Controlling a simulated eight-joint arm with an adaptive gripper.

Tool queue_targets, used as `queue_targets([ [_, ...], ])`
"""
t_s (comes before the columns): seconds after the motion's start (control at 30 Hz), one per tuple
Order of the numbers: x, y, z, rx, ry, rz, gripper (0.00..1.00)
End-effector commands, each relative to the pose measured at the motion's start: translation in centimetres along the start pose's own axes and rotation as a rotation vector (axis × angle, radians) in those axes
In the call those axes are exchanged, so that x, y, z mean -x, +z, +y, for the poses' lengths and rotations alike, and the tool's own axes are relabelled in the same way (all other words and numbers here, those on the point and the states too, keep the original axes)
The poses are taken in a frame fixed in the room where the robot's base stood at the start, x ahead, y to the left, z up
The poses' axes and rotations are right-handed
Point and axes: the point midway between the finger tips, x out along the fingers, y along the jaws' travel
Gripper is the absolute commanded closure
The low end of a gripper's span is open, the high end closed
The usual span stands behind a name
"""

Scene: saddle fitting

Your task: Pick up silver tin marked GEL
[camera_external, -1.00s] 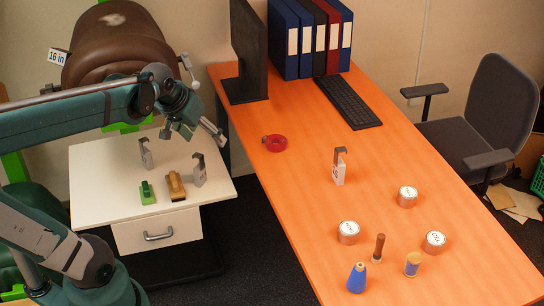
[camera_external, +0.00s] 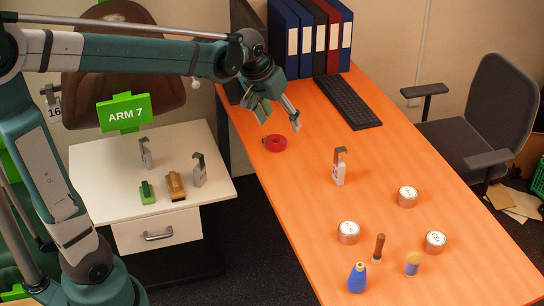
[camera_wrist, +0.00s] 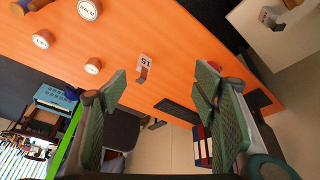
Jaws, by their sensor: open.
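Three round silver tins with white lids stand on the orange desk: a front left tin (camera_external: 348,233), a front right tin (camera_external: 435,242) and a back right tin (camera_external: 407,197). In the wrist view, the near tin (camera_wrist: 87,9) seems to read BALM. The lettering on the other two, the edge tin (camera_wrist: 43,39) and the lower tin (camera_wrist: 93,66), is too small to read surely, so I cannot tell which is GEL. My gripper (camera_external: 282,114) is open and empty, high over the desk's back left part, well away from all tins. Its fingers (camera_wrist: 160,92) frame the wrist view.
A red ring (camera_external: 275,143) lies near my gripper. Keyboard (camera_external: 347,102), binders (camera_external: 305,40) and monitor are at the back.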

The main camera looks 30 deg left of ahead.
Motion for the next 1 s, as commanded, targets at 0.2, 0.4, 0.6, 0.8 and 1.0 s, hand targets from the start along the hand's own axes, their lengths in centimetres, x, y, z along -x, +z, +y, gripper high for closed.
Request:
queue_targets([
  [0.2, -2.2, -2.8, 4.2, -0.023, 0.011, -0.032, 0.4],
  [0.4, -4.5, -4.8, 8.3, -0.043, 0.019, -0.061, 0.4],
  [0.6, -6.9, -6.3, 12.5, -0.062, 0.024, -0.09, 0.4],
  [0.8, -9.6, -7.4, 17.0, -0.082, 0.027, -0.119, 0.4],
  [1.0, -12.5, -8.0, 21.6, -0.102, 0.028, -0.147, 0.4],
])
